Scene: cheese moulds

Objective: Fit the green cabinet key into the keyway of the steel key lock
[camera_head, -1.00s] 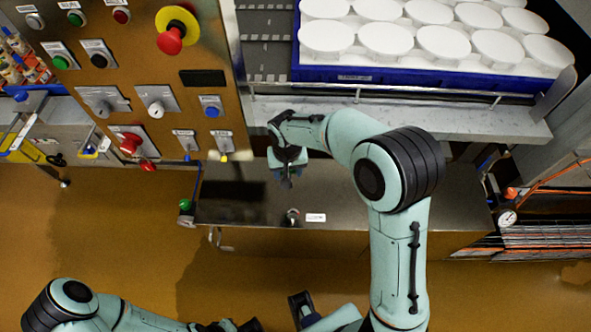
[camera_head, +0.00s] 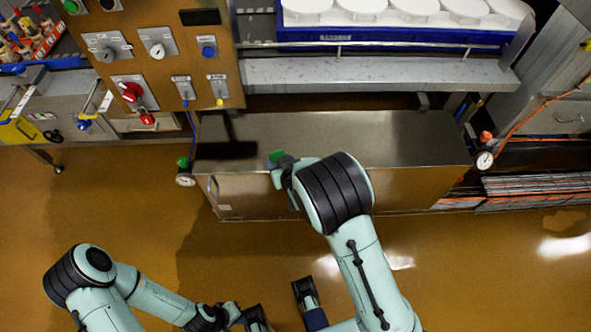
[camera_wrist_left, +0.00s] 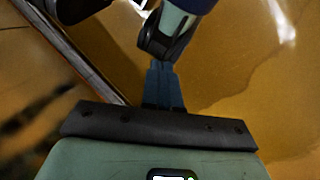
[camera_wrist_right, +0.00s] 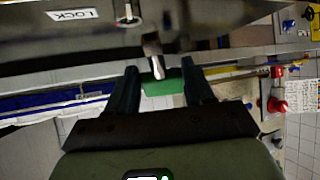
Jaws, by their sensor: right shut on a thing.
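The green cabinet key (camera_wrist_right: 165,87) is held between the fingers of my right gripper (camera_wrist_right: 159,67), its steel shaft pointing away from the hand. Its green head also shows in the head view (camera_head: 276,157). The steel key lock (camera_wrist_right: 128,14) is on the steel panel at the top of the right wrist view, beside the LOCK label (camera_wrist_right: 73,14). The shaft tip looks apart from the lock, below and right of it. In the head view my right arm hides the lock. My left gripper (camera_wrist_left: 163,70) looks shut and empty, low over the floor.
The steel cabinet (camera_head: 400,140) lies under my right arm. A control panel (camera_head: 190,55) with knobs and buttons is at upper left. A blue crate (camera_head: 400,38) with white moulds stands at the back. A gauge (camera_head: 484,160) is at right. Open floor lies in front.

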